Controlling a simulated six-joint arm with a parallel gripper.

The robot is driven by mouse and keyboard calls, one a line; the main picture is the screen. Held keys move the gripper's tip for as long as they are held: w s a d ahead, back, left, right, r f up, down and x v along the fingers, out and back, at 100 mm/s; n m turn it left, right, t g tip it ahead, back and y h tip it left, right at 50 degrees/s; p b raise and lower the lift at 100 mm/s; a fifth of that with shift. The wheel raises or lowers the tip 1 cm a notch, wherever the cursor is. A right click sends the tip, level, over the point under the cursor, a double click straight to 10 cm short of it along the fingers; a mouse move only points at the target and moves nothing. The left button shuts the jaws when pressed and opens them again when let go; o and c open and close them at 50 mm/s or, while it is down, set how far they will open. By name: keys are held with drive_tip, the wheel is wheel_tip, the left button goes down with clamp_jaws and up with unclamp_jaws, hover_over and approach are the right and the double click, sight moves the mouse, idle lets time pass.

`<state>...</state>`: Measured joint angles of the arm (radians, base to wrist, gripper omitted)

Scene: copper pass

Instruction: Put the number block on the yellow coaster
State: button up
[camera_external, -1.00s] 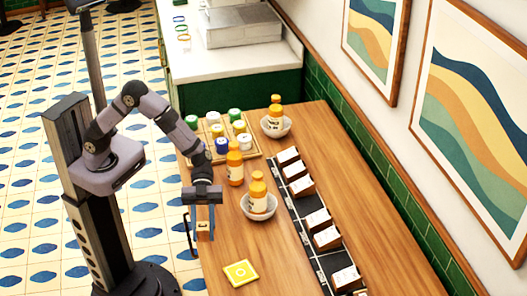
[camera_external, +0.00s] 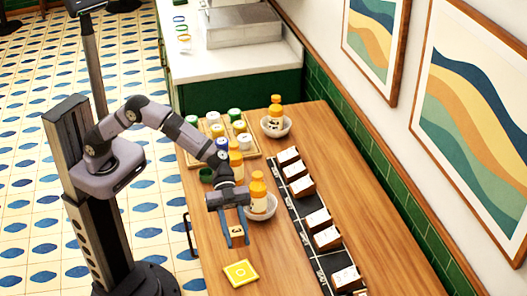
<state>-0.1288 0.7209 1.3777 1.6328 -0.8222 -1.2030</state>
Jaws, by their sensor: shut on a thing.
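The number block (camera_external: 237,231) is a small wooden block with a dark numeral on its face. My gripper (camera_external: 237,237) is shut on it, with a finger on each side of the block. The yellow coaster (camera_external: 240,273) is a square with a pale ring mark, lying flat on the wooden table near its front left edge. My gripper and the block are just behind the coaster in the picture, apart from it. I cannot tell how high the block is above the table.
A bowl with an orange bottle (camera_external: 258,187) stands right beside my gripper. Another bowl (camera_external: 276,127) with a bottle is farther back. A tray (camera_external: 254,153) holds several jars. White-topped boxes (camera_external: 327,238) line a dark strip at right. The table (camera_external: 285,268) is clear around the coaster.

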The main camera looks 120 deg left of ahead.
sight(239, 265)
drive_tip(key=shift+f, duration=4.95)
drive_tip(key=shift+f, duration=0.1)
drive_tip(key=o, duration=1)
drive_tip(key=shift+f, duration=0.1)
drive_tip(key=shift+o, duration=0.2)
drive_tip(key=shift+r, duration=0.25)
drive_tip(key=b+v, duration=0.1)
drive_tip(key=v, duration=1.1)
drive_tip(key=shift+b, duration=0.4)
